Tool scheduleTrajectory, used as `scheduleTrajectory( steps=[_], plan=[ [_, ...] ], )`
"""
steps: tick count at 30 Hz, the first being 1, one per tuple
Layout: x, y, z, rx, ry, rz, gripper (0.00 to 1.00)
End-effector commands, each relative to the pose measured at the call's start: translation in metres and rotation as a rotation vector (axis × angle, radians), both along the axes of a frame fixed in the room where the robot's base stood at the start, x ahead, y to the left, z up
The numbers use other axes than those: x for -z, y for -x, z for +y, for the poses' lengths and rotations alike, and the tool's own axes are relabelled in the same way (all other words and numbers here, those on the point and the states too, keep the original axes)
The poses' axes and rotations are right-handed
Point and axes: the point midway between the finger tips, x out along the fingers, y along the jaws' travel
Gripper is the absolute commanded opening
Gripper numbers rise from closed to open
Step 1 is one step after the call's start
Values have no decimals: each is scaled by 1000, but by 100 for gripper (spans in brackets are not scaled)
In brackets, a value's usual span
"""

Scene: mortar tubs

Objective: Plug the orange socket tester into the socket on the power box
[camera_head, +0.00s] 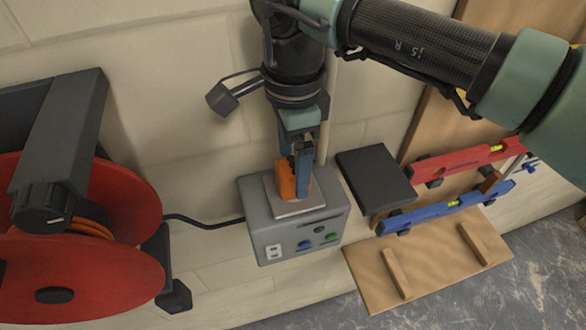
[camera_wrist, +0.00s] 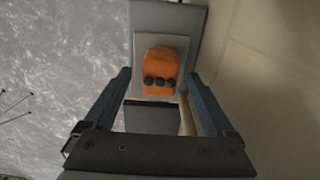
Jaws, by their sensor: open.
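The grey power box (camera_head: 262,228) stands on the floor ledge by the wall, with a pale square socket plate (camera_head: 305,211) on top. The orange socket tester (camera_head: 286,183) is on that plate; whether its pins are in the socket is hidden. In the wrist view the tester (camera_wrist: 160,62) is centred over the pale plate (camera_wrist: 184,46), with a row of dark round spots on it. My gripper (camera_head: 302,190) points down at the tester. Its blue fingers are open, one on each side of the tester in the wrist view, with visible gaps.
A red cable reel (camera_head: 80,265) stands left, its black cable (camera_head: 200,222) running to the box. A dark flat block (camera_head: 375,178), red level (camera_head: 465,160), blue level (camera_head: 445,207) and wooden board (camera_head: 430,262) lie right. The wall is close behind.

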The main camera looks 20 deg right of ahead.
Motion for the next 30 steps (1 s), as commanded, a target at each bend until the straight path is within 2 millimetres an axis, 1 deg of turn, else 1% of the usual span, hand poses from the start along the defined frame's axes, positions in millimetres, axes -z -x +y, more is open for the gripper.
scheduleTrajectory(
  steps=[9, 12, 15, 21, 30],
  plan=[
    [-69, -1, 0, 0, 2, -4, 90],
    [-86, -1, 0, -1, 2, -2, 90],
    [-97, 0, 0, 0, 2, -1, 90],
    [-106, 0, 0, -1, 0, 0, 90],
    [-106, 0, 0, -1, 0, 0, 90]
  ],
)
